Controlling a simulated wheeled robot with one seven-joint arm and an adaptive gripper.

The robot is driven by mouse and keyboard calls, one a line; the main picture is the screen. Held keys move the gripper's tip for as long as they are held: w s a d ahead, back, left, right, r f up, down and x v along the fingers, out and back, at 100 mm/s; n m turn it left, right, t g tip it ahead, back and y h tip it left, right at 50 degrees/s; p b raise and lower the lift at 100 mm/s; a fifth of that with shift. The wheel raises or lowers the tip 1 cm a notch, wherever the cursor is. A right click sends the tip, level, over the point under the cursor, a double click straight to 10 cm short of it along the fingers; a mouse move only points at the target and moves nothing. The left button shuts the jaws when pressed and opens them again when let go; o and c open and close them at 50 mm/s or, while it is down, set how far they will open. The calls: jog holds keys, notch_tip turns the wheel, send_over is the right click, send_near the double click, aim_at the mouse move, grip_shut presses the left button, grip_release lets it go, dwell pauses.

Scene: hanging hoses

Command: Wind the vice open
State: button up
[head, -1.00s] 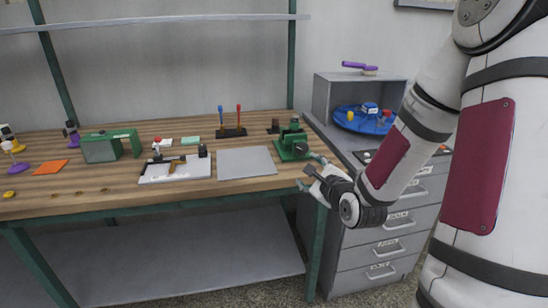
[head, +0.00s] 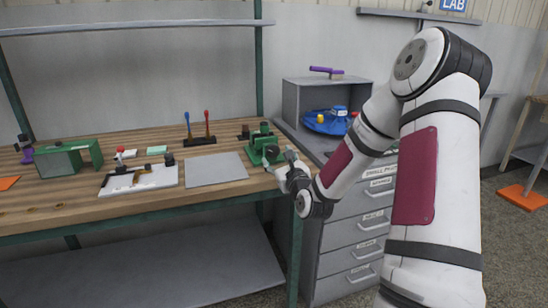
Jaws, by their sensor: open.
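The green vice (head: 262,144) stands at the right front corner of the wooden workbench. Its handle and jaw gap are too small or too covered to make out. My gripper (head: 281,161) is just to the right of and in front of the vice, at the bench's edge. Its dark fingers are spread and point toward the vice's front. I see nothing between the fingers, and I cannot tell whether they touch the vice.
A grey mat (head: 216,169) lies left of the vice, and a white board (head: 139,179) lies beyond it. A screwdriver stand (head: 201,140) is behind. A grey drawer cabinet (head: 352,235) stands close on the right, with a blue round tray (head: 326,125) on it.

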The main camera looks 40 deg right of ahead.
aim_at(274, 153)
jog(key=shift+x, duration=2)
jog(key=shift+c, duration=0.2)
jog(key=c, duration=1.1)
